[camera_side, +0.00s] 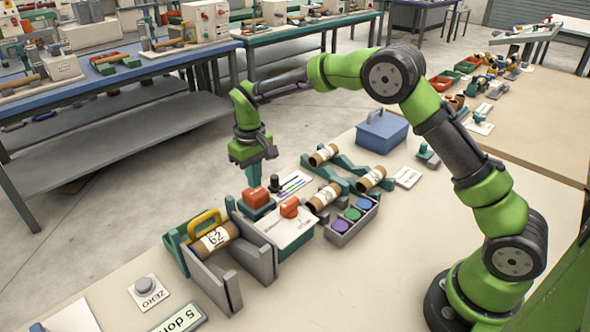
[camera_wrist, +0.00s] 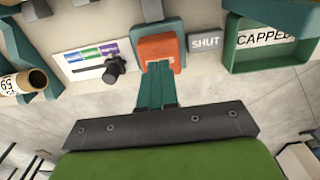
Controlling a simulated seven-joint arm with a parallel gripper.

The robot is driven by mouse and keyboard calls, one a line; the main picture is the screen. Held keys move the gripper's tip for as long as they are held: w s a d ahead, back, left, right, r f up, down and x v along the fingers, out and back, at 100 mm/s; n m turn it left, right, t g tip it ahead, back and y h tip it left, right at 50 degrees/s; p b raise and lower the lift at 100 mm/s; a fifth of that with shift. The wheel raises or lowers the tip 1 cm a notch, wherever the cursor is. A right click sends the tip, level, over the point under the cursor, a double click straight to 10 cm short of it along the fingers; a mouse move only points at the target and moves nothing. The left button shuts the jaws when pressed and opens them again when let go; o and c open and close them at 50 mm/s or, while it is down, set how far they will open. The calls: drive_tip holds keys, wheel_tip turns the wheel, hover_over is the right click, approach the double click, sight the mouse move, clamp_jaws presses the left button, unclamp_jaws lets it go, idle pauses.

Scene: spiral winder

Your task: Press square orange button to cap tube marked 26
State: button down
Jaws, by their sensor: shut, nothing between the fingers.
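The square orange button (camera_side: 256,197) sits on a dark green base; in the wrist view it also shows (camera_wrist: 160,48), left of a SHUT label. My gripper (camera_side: 253,182) points down with its teal fingers together and empty. Its tips are at or just above the button; I cannot tell whether they touch. In the wrist view the fingertips (camera_wrist: 154,72) overlap the button's near edge. A brown tube (camera_side: 229,231) lies between grey plates under a yellow handle; its white label's digits are tilted and hard to read for certain.
A round orange knob (camera_side: 290,206) tops a white panel beside the button. A box of coloured discs (camera_side: 352,216) and a blue bin (camera_side: 381,130) stand right. A green CAPPED tray (camera_wrist: 232,50) is right of the SHUT label.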

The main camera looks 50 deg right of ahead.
drive_tip(key=shift+f, duration=0.1)
drive_tip(key=shift+f, duration=1.8)
drive_tip(key=shift+r, duration=4.05)
